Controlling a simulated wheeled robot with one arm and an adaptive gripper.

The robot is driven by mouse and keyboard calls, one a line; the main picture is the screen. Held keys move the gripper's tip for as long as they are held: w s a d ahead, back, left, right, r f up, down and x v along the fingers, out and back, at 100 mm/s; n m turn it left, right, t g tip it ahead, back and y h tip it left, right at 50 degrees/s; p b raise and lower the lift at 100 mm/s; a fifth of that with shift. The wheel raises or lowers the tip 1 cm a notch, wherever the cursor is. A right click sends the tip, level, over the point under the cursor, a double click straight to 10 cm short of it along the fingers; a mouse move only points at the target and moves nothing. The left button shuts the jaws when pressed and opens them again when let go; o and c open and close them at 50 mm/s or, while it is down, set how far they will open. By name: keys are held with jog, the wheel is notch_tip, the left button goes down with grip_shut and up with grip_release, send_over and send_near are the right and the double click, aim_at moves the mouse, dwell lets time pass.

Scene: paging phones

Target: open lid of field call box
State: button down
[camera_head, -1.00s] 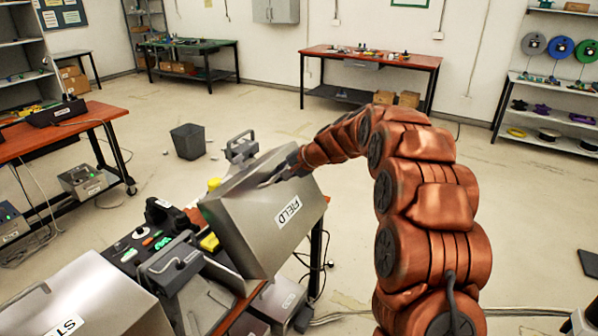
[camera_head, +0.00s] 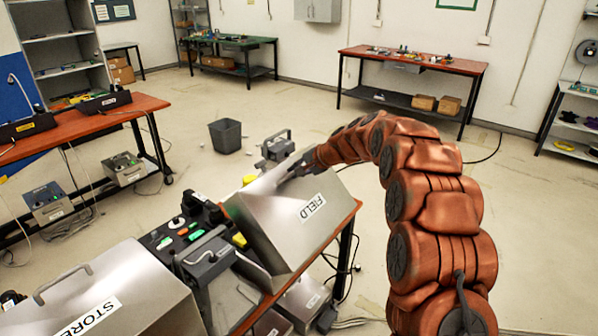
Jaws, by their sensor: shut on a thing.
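The field call box's lid (camera_head: 296,228) is a silver metal cover labelled FIELD, tilted up on the bench in the middle of the head view. My gripper (camera_head: 290,176) is at the lid's upper edge, shut on it, with its fingers partly hidden by the lid and my wrist. My copper-coloured arm reaches to it from the right. The box's inside is hidden behind the lid.
Phone equipment (camera_head: 200,255) with coloured buttons sits between the two boxes. A dark bin (camera_head: 225,136) stands on the floor behind. Open floor lies at the right.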

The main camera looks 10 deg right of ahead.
jog(key=c, duration=1.2)
grip_release()
jog(key=shift+d+r, duration=0.1)
